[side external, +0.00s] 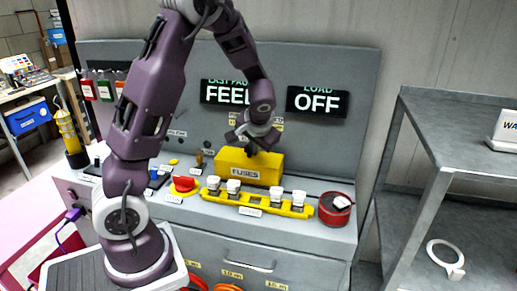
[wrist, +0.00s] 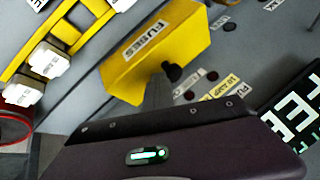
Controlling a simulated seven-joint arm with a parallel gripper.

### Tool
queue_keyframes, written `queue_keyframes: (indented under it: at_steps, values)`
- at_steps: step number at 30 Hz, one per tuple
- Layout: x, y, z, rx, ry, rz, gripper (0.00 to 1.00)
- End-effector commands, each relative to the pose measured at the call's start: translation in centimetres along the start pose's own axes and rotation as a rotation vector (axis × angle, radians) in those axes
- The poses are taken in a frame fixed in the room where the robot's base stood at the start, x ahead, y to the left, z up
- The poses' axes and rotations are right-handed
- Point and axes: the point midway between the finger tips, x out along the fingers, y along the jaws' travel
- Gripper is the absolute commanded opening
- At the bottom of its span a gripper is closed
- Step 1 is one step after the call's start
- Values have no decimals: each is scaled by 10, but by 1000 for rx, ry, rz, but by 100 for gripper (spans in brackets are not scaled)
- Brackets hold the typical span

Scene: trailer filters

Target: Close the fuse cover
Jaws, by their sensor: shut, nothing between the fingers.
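The fuse cover (side external: 236,165) is a yellow box-like lid marked FUSES, standing open behind the yellow fuse strip (side external: 260,205). The white-topped fuses on the strip are exposed. The cover also shows in the wrist view (wrist: 140,75), with the strip (wrist: 62,32) at upper left. My gripper (side external: 250,151) is at the top of the cover, near its rear edge, shut and empty. Whether it touches the cover cannot be told. In the wrist view a small dark tip stands against the cover's edge; my purple hand fills the bottom.
A red knob (side external: 185,184) sits left of the strip and a round red container (side external: 335,209) right of it. Behind the cover rises a grey panel with FEED and OFF displays (side external: 318,102). A metal shelf (side external: 460,140) stands at right.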

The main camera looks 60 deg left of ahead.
Motion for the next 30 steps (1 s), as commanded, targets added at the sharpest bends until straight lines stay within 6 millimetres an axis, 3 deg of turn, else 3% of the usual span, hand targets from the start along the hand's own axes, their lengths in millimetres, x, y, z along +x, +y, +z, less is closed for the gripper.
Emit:
queue_keyframes:
  at_steps: [8,18,23,26,30]
  values:
    - [-2,-8,3,-6,-14,-19,0]
    - [-80,-1,0,-1,0,-4,0]
    - [-102,1,1,-2,-1,6,0]
    - [-133,5,23,4,-6,95,0]
    - [-206,19,90,74,17,326,0]
